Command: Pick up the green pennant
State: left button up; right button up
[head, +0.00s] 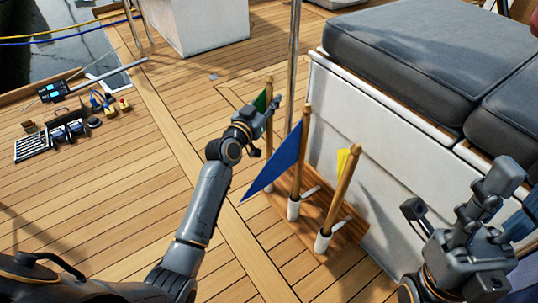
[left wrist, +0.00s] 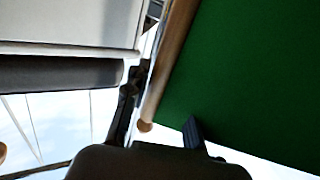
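The green pennant (head: 261,101) stands on a wooden stick (head: 269,88), the farthest of three pennants in a wooden stand (head: 345,228). My left gripper (head: 263,115) is at its stick, covering part of it in the head view. In the left wrist view the green cloth (left wrist: 250,75) fills the right side, and the stick (left wrist: 172,60) lies between two dark fingers. A gap shows between the stick and the right finger; the fingers look open. My right gripper (head: 458,203) is at lower right, its fingers apart and empty.
A blue pennant (head: 278,166) and a yellow pennant (head: 343,160) stand nearer in the stand. A metal pole (head: 294,50) rises close behind. A white bench (head: 350,105) with grey cushions (head: 410,60) is at right. Tools (head: 68,128) lie on the deck at left.

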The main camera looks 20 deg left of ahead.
pick_arm(q)
grip_shut()
jog(key=shift+r, duration=0.1)
